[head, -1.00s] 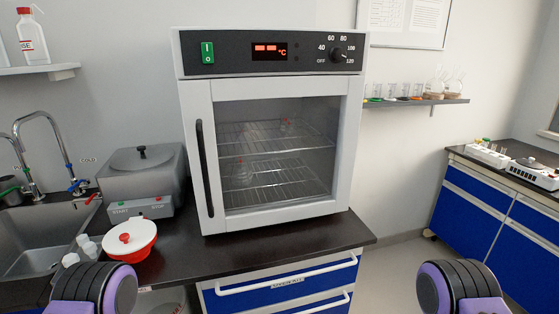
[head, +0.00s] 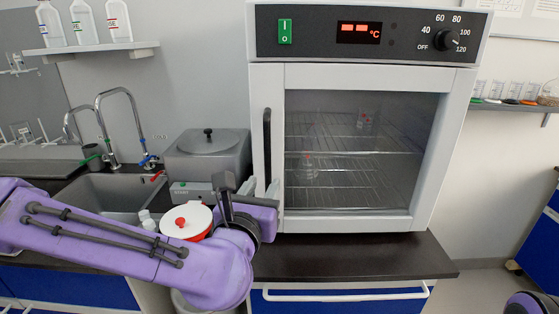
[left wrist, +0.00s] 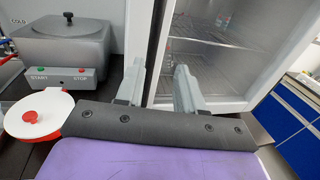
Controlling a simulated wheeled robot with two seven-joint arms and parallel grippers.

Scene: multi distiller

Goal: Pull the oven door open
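The white oven (head: 365,70) stands on the counter, and its glass-fronted door (head: 350,218) looks shut. A black vertical handle (head: 267,135) runs along the door's left side. My left gripper (head: 262,188) is at the lower part of the handle, with its two grey fingers pointing at the oven. In the left wrist view the fingers of my left gripper (left wrist: 158,85) are spread apart, and a dark upright strip that looks like the handle (left wrist: 162,35) lies between them. I cannot tell whether they touch it. My right gripper is out of view.
A grey bath with a lid (head: 207,157) stands left of the oven. A red-and-white pot (head: 187,220) is close to my left forearm. A sink (head: 110,192) with taps is farther left. The counter front (head: 350,262) below the door is clear.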

